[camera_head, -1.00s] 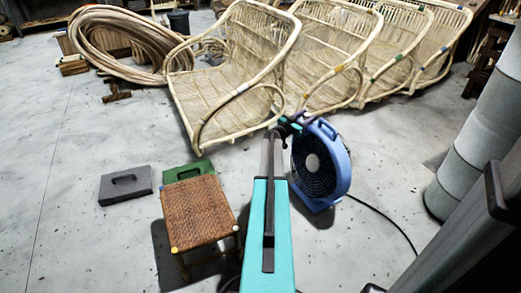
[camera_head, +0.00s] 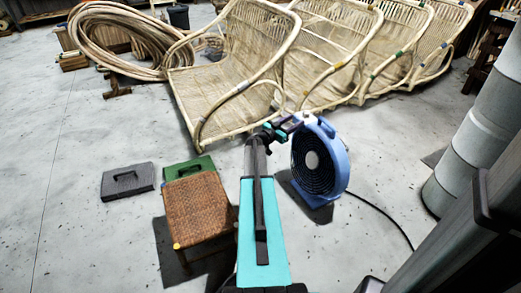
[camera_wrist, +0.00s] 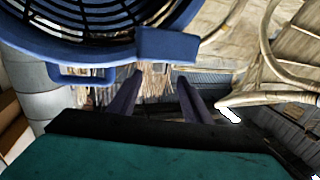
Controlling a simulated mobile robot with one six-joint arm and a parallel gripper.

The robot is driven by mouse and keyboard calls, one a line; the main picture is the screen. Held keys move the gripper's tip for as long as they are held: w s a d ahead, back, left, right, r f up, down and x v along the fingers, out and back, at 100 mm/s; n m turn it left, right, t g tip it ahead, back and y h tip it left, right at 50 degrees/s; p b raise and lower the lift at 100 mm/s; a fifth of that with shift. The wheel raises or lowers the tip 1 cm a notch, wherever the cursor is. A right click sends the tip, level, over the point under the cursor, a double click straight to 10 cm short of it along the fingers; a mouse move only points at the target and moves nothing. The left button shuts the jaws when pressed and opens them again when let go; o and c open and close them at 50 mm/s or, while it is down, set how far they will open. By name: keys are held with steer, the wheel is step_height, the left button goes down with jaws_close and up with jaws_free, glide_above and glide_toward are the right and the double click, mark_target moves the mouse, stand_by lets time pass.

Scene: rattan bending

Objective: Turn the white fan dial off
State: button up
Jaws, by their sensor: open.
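The blue fan (camera_head: 338,165) stands on the floor right of my arm. Its dark round grille shows a pale round disc (camera_head: 312,160) at the centre; I cannot tell whether this is the white dial. My gripper (camera_head: 297,119) is at the fan's upper left edge, small and dark there. In the wrist view, my gripper's two dark fingers (camera_wrist: 158,86) are apart with nothing between them. The fan's blue rim and grille (camera_wrist: 85,45) fill the upper left, with a blue block (camera_wrist: 166,44) just beyond the fingertips. I cannot see contact. No separate white dial is visible in the wrist view.
Several rattan chairs (camera_head: 235,72) stand behind the fan. A woven stool (camera_head: 198,208), a green case (camera_head: 188,169) and a grey case (camera_head: 128,181) are on the left. A grey duct (camera_head: 480,135) stands at right. A black cable (camera_head: 385,215) crosses the floor.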

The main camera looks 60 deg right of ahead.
steer(key=w+a+f+n+y+p, duration=0.1)
steer(key=w+a+f+n+p, duration=0.1)
steer(key=a, duration=0.7)
steer(key=w+a+f+n+t+y+p, duration=0.1)
steer(key=w+a+f+p, duration=0.3)
steer(key=a, duration=0.5)
steer(key=shift+w+a+f+n+y+p, duration=0.3)
steer(key=shift+w+a+f+n+y, duration=0.1)
steer(key=shift+y, duration=0.4)
steer(key=shift+d, duration=0.15)
